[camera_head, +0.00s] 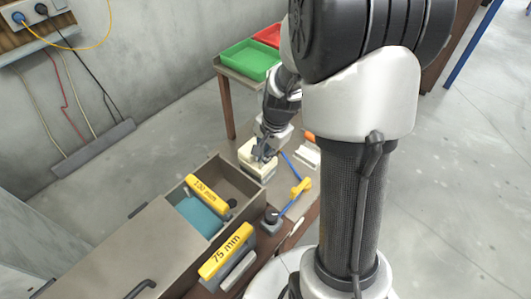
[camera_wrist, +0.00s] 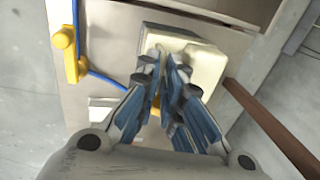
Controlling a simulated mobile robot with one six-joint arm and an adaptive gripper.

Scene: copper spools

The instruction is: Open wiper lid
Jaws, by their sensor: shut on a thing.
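The wiper box (camera_head: 259,175) is a small cream block standing on the bench beyond the open drawer in the head view. Its cream wiper lid (camera_head: 246,152) is the upper part; it also shows in the wrist view (camera_wrist: 207,62). My gripper (camera_head: 264,150) points down over the lid. In the wrist view its fingers (camera_wrist: 164,64) are close together on the lid. The exact grip point is hidden by the fingers. I cannot tell whether the lid is lifted.
The open drawer (camera_head: 238,184) and yellow gauges marked 100 mm (camera_head: 206,194) and 75 mm (camera_head: 226,250) are nearer. Green (camera_head: 250,59) and red (camera_head: 267,35) trays stand behind.

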